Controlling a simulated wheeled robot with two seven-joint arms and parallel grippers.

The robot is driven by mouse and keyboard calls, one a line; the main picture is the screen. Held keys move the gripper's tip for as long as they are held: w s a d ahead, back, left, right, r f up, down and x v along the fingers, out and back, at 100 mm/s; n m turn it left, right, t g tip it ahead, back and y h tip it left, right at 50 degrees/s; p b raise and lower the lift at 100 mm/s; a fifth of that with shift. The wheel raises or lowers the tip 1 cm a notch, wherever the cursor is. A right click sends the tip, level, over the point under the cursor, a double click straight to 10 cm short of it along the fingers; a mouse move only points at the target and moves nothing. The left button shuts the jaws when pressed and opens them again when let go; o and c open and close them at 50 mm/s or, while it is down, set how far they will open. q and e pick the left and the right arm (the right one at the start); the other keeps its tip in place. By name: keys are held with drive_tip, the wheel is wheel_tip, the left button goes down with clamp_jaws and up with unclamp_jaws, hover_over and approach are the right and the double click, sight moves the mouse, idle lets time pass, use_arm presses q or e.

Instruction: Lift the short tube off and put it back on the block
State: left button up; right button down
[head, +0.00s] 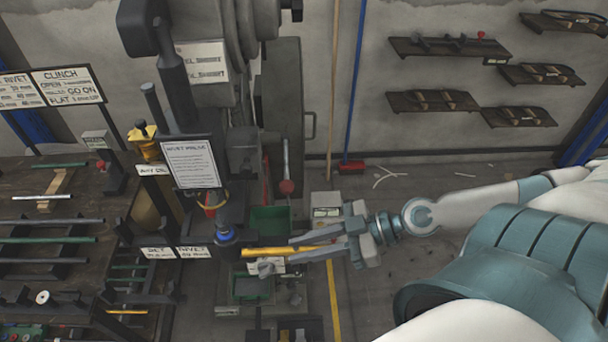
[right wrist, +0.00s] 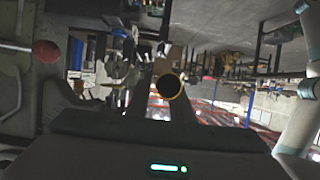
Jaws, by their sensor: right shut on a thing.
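A short yellow tube (head: 285,252) lies level in front of the press in the head view. My right gripper (head: 278,255) comes in from the right and is shut on it, one finger on each side. In the right wrist view the tube (right wrist: 170,86) shows end-on between the fingers as a dark round opening with a thin yellow rim. The tube's left end is close to the press below a blue knob (head: 225,235). I cannot tell which part is the block, or whether the tube touches it. My left gripper is not in view.
The grey press (head: 240,150) with a paper sign (head: 190,163) stands left of the gripper. A red-knobbed lever (head: 286,186) and a green bin (head: 270,222) are close behind. A rack of rods (head: 50,222) is at the left. The floor at the right is mostly clear.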

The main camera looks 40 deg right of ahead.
drive_tip(key=shift+s+a+p, duration=0.7)
drive_tip(key=shift+s+p, duration=0.15)
drive_tip(key=shift+s, duration=0.1)
